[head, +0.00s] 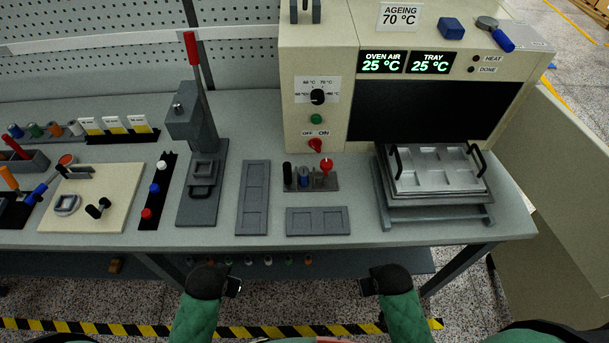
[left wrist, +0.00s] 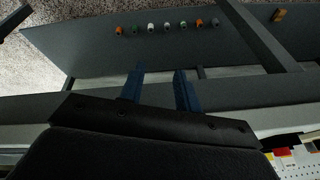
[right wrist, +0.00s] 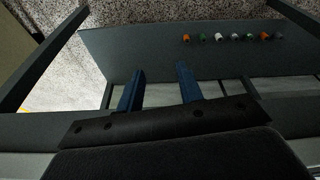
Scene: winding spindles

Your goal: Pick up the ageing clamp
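No object is labelled as the ageing clamp, and I cannot tell for certain which one it is.
An oven (head: 315,60) stands at the back right, with a metal tray (head: 435,172) before its dark opening. A red-handled press (head: 199,170), two flat grey trays (head: 252,210) (head: 318,221) and a cream board (head: 125,205) are on the bench. Small coloured parts sit on the lower shelf (left wrist: 220,58).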

